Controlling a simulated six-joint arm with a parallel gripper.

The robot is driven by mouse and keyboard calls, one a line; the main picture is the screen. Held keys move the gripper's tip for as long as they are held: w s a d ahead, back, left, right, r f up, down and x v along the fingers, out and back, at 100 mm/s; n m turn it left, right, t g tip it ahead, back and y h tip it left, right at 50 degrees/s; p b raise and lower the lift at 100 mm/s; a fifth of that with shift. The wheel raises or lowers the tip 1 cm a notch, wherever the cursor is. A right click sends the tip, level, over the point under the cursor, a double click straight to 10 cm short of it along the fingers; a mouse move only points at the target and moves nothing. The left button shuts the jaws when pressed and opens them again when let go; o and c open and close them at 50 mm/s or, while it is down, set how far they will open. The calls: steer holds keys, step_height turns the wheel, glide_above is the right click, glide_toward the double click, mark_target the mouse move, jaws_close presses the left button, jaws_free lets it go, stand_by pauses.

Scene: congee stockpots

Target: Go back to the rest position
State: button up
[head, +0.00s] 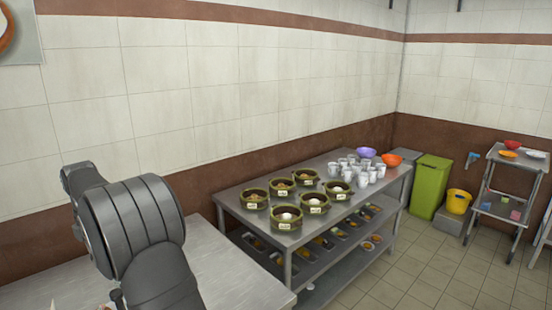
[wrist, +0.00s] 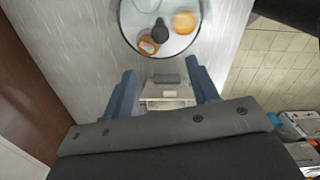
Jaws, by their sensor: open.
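My gripper (wrist: 163,68) shows in the wrist view with its two blue fingers spread apart and nothing held between them. It is above a grey metal table (wrist: 85,45). A round tray (wrist: 128,38) lies just beyond the fingertips, with an orange bowl (wrist: 184,22), a dark object (wrist: 160,32) and a small orange item (wrist: 148,45) on it. In the head view my arm rises at the left over the near table (head: 225,265), and the gripper itself cannot be made out there.
A steel table (head: 330,225) holds several green-rimmed pots (head: 284,216), white cups (head: 362,179), a purple bowl (head: 366,152) and an orange bowl (head: 391,159). A green bin (head: 430,185), yellow bucket (head: 458,201) and small cart (head: 505,210) stand at the right. Tiled floor is open in front.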

step_height(320, 180, down, 14)
steer(key=shift+r, duration=0.1)
steer(key=shift+r+m, duration=0.2)
steer(key=shift+m, duration=0.6)
steer(key=m, duration=0.3)
steer(key=shift+m, duration=2.3)
